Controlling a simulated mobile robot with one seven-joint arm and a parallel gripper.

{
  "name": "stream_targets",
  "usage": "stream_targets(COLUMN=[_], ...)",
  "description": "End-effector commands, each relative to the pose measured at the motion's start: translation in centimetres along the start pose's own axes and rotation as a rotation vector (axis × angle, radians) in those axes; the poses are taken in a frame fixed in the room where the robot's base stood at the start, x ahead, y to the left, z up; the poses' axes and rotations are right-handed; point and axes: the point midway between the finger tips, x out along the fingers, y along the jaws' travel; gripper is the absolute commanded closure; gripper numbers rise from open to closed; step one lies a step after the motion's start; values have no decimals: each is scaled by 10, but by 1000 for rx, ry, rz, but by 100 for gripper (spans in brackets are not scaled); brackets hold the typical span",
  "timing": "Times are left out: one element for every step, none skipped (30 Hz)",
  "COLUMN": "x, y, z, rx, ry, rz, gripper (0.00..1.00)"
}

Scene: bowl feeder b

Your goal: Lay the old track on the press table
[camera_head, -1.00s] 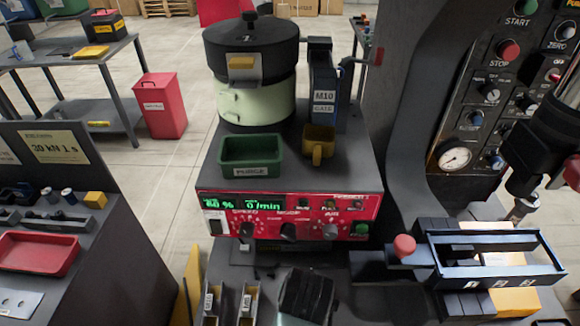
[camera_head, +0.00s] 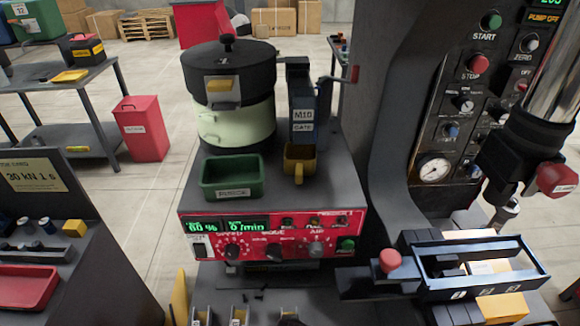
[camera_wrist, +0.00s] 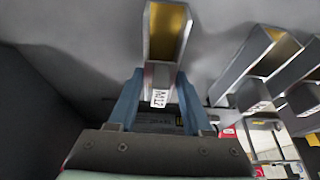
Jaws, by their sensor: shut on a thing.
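In the wrist view, my gripper (camera_wrist: 160,88) has its two blue fingers closed on the near end of a grey metal track (camera_wrist: 166,38) with a gold-coloured channel. A small white label, apparently M12, shows between the fingers. The track points away from the gripper; I cannot tell whether it still touches the grey surface under it. In the head view, short track ends show at the bottom edge, and my gripper is mostly below the picture. The press (camera_head: 395,130) stands at the right with its button panel; its table is not clearly made out.
Two similar tracks (camera_wrist: 252,68) lie close to the right in the wrist view. In the head view, a blue frame (camera_head: 478,292) with a red knob (camera_head: 390,260) is at the lower right. The bowl feeder (camera_head: 232,100), green bin (camera_head: 232,178) and yellow cup (camera_head: 299,160) stand behind.

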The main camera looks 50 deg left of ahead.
Motion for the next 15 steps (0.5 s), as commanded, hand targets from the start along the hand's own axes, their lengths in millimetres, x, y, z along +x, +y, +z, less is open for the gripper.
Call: stream_targets(x=[2,2,2,2,2,2,2,2,2,2,2,2,2,2,1], y=[0,0,0,0,0,0,0,0,0,0,0,0,0,0,0], z=[0,0,1,1,1,1,1,0,0,0,1,0,1,0,0], rx=[0,0,0,0,0,0,0,0,0,0,0,0,0,0,0], ry=[1,2,0,0,0,0,0,0,0,0,0,0,0,0,0], rz=[0,0,0,0,0,0,0,0,0,0,0,0,0,0,0], gripper=[100,100,43,38,33,25,21,21,21,21,21,21,21,21,21])
